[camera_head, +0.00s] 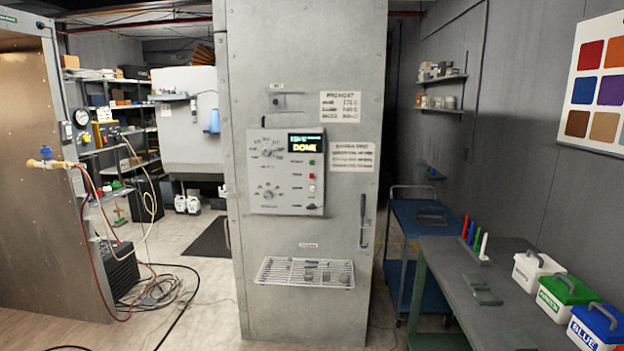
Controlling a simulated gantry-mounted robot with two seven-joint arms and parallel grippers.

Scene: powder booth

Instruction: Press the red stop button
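A tall grey metal cabinet (300,240) stands in the middle of the view. Neither of my grippers is in view, and nothing covers the panel.
A wire rack (305,272) juts from the cabinet below the panel, and a vertical handle (362,220) is at its right. A workbench (450,272) with lidded tubs stands at right, a blue cart (418,215) behind. Hoses and cables (160,290) lie at left.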

